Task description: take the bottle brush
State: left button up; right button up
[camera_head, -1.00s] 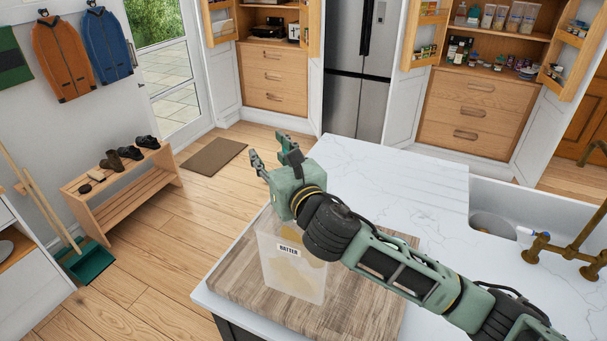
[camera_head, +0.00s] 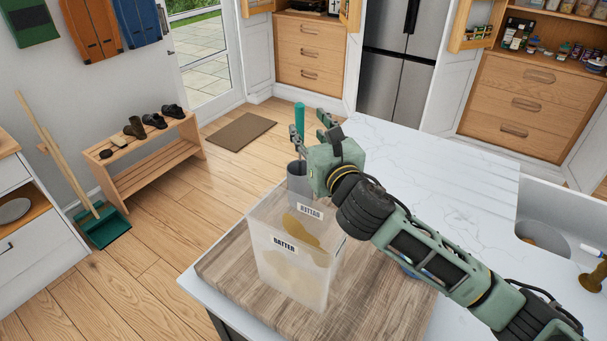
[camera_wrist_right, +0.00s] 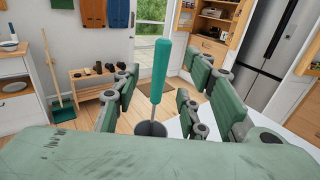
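The bottle brush shows as a teal handle (camera_head: 299,119) standing upright in a dark grey cup (camera_head: 298,182) at the back of the wooden board; its lower end is hidden in the cup. In the right wrist view the brush handle (camera_wrist_right: 160,74) rises between the spread fingers, with the cup (camera_wrist_right: 151,129) below. My right gripper (camera_head: 311,136) is open beside the handle, its fingers pointing away from the head camera. I cannot tell whether any finger touches the handle. My left gripper is out of view.
A tall translucent container labelled BATTER (camera_head: 283,262) stands on the wooden board (camera_head: 228,272), just in front of the cup and close under my right wrist. The white counter (camera_head: 430,160) is clear to the right, up to the sink (camera_head: 541,237).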

aim_at(302, 115)
jog(key=shift+x, duration=0.85)
jog(key=shift+w+a+r+p, duration=0.25)
jog(key=shift+w+r+p, duration=0.15)
jog(key=shift+w+p, duration=0.25)
jog(key=p+x, duration=0.1)
jog(key=x, duration=0.2)
jog(key=shift+d, duration=0.1)
jog(key=shift+w, duration=0.5)
jog(key=shift+s, duration=0.1)
jog(key=shift+c, duration=0.5)
